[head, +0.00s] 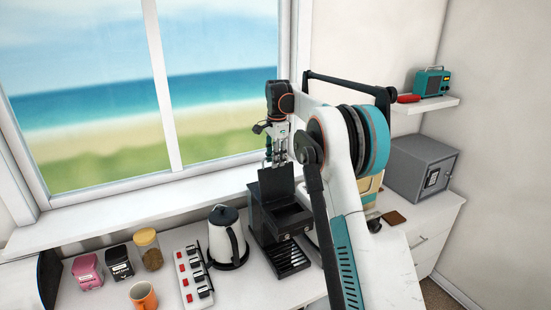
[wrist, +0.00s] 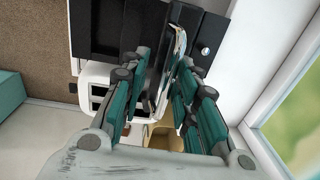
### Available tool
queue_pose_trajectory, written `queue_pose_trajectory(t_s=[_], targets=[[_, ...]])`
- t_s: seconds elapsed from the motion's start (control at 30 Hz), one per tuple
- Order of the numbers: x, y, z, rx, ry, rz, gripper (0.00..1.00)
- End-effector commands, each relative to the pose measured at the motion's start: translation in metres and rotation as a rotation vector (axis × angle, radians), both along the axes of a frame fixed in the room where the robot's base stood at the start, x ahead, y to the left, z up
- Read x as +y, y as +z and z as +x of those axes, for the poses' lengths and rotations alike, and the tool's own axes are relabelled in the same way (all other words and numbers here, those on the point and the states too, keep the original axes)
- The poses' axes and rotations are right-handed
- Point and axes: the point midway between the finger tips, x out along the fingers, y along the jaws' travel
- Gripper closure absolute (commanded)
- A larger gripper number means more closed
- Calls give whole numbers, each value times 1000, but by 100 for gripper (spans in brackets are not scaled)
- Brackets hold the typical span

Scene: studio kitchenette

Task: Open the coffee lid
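The black coffee machine (head: 287,238) stands on the counter in the middle of the head view. Its lid (head: 277,183) is raised and stands about upright at the back of the open top. My gripper (head: 276,160) points down at the lid's upper edge. In the wrist view, the two green-padded fingers of my gripper (wrist: 167,80) lie on either side of a thin plate (wrist: 175,62), seen almost edge-on, which looks like the lid. The fingers are close to it, but I cannot tell whether they press on it.
A kettle (head: 227,237) stands just left of the machine, beside a power strip (head: 194,276). An orange mug (head: 143,296), a jar (head: 148,249) and pink and black containers are farther left. The window is behind. A grey safe (head: 421,168) stands at right.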

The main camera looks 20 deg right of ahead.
Motion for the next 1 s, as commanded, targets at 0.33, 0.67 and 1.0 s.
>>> queue_pose_trajectory(t_s=[0.33,0.67,1.0], targets=[[0,12,-1,0,0,0,72],[0,77,-4,1,0,0,72],[0,116,-7,1,0,0,72]])
